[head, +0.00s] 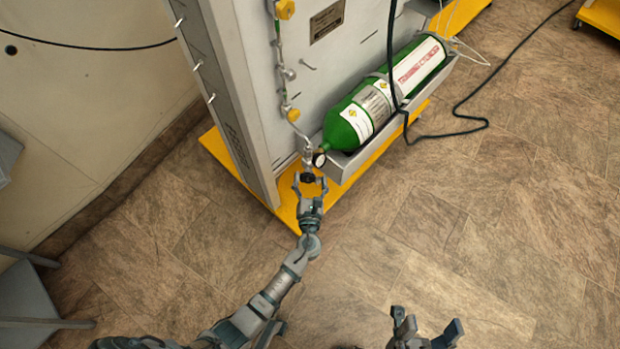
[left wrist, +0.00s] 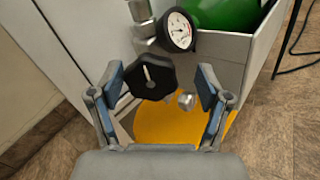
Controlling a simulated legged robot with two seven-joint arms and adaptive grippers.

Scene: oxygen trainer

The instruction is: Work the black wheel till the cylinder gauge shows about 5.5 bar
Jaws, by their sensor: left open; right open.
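The black wheel (left wrist: 150,77) is a lobed knob with a pale mark line, below the valve fitting at the cylinder's end. My left gripper (left wrist: 158,92) is open, with one finger on each side of the wheel; I cannot tell whether either finger touches it. In the head view the left gripper (head: 311,185) reaches the wheel (head: 308,178) from below. The cylinder gauge (left wrist: 180,30) is a round white dial just above and right of the wheel; its reading is too small to tell. The green cylinder (head: 345,131) lies in a grey tray. My right gripper (head: 425,328) is open and empty at the bottom edge.
The grey panel (head: 262,90) stands on a yellow base (head: 215,148) left of the cylinder. Pipes with yellow fittings (head: 285,10) run down its face. A dark hose (head: 470,117) trails over the tray and floor.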

